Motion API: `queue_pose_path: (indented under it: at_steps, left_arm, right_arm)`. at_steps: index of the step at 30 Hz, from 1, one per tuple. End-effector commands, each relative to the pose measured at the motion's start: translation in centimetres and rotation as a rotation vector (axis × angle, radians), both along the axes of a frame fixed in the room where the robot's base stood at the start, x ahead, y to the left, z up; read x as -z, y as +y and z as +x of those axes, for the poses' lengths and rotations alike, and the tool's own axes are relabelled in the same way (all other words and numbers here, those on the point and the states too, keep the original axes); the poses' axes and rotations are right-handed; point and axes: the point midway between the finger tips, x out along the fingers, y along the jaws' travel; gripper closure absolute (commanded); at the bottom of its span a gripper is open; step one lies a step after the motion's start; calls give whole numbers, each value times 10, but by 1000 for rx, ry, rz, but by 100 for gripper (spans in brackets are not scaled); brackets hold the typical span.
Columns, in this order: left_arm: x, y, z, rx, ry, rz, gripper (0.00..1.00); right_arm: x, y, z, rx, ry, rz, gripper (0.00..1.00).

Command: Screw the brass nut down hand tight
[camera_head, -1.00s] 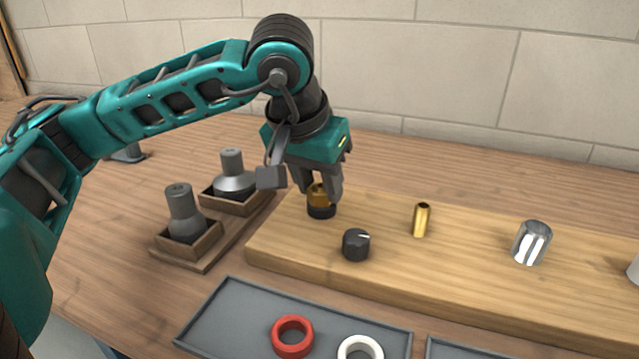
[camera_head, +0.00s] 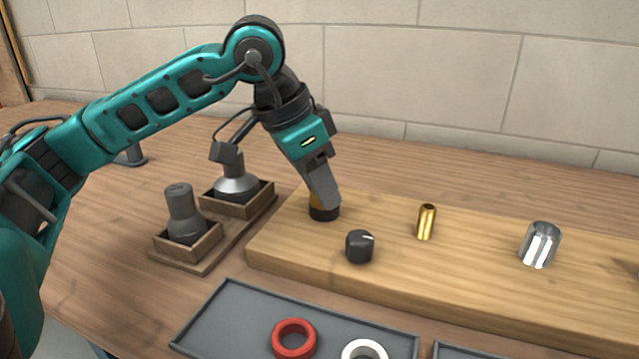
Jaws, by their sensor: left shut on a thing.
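The brass nut (camera_head: 315,200) sits on a black round base (camera_head: 324,213) at the left end of the wooden board. Most of the nut is hidden behind my gripper's fingers. My left gripper (camera_head: 325,200) comes down on it from above, tilted, and is shut on the nut. My right gripper is not in view.
On the wooden board (camera_head: 450,280) stand a black knob (camera_head: 360,246), a brass tube (camera_head: 426,222) and a chrome cap (camera_head: 540,244). A grey tray (camera_head: 230,315) in front holds a red ring (camera_head: 294,338) and a white ring (camera_head: 364,350). Two grey tools stand in wooden boxes (camera_head: 200,250) at left.

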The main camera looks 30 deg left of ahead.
Motion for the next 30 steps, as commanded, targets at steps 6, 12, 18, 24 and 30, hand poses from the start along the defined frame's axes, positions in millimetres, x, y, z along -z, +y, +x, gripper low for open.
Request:
queue_pose_path:
  at_steps: [6,12,18,24,30]
  left_arm:
    - [1,0,0,-1,0,0,56]
    - [0,0,0,-2,1,0,36]
    - [0,0,0,-2,1,1,33]
    - [0,0,0,-2,0,0,14]
    - [0,0,0,-2,0,0,0]
  right_arm:
    - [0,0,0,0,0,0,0]
    - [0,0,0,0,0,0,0]
    - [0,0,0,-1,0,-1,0]
    - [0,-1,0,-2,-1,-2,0]
    - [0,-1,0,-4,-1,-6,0]
